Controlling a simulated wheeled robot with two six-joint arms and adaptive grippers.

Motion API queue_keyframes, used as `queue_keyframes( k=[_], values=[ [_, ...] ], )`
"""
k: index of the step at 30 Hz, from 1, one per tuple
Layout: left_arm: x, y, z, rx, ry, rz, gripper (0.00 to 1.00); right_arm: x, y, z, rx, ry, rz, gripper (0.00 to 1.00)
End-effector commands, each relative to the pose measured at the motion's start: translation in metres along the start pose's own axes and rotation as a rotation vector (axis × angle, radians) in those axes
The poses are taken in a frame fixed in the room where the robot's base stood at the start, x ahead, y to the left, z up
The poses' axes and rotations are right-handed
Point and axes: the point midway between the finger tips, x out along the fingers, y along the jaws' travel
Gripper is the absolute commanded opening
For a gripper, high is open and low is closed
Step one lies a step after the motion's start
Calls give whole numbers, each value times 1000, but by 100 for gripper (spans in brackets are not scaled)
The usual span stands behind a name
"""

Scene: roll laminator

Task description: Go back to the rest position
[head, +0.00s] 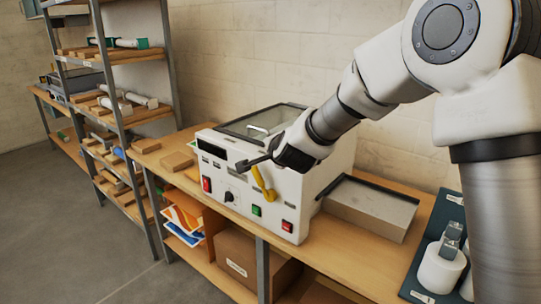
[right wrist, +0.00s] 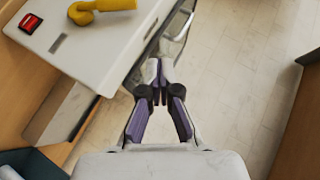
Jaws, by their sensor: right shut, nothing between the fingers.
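The roll laminator (head: 262,175) is a white machine on the wooden bench, with a dark-framed clear lid on top. It has a yellow lever (head: 263,184), a black knob, and red and green switches on its front. My right arm comes in from the right in the head view. Its gripper (head: 243,166) is in front of the laminator's front panel, near the yellow lever. In the right wrist view the fingertips (right wrist: 158,98) are together with nothing between them, and the yellow lever (right wrist: 100,8) shows at the upper left, apart from them. My left gripper is not in view.
A grey tray (head: 372,206) sits right of the laminator. A dark mat (head: 415,285) with white rolls lies at the bench's right end. Shelves (head: 120,110) with rolls and wooden blocks stand at the left. The floor (head: 60,240) in front at the left is clear.

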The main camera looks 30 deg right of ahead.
Motion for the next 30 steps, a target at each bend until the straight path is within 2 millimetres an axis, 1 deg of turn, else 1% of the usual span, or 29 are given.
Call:
queue_keyframes(
  k=[13,14,15,17,20,21,23,24,26,27,29,30],
  values=[
    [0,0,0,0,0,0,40,1,1,0,0,0,2,0],
    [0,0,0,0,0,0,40,2,3,1,-1,-1,6,0],
    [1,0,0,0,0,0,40,6,10,4,-4,-4,18,0],
    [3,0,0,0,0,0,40,16,29,10,-14,-11,50,0],
    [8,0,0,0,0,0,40,41,88,32,-48,-32,148,0],
    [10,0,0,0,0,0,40,49,120,43,-67,-45,202,0],
    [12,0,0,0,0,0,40,57,172,60,-105,-72,287,0],
    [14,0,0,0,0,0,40,59,208,71,-135,-93,344,0],
    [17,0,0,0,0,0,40,58,261,87,-188,-128,425,0],
    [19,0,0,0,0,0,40,53,296,96,-231,-155,479,0],
    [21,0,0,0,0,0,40,43,349,110,-305,-203,554,0],
    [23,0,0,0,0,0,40,32,384,119,-362,-243,604,0]
  ],
)
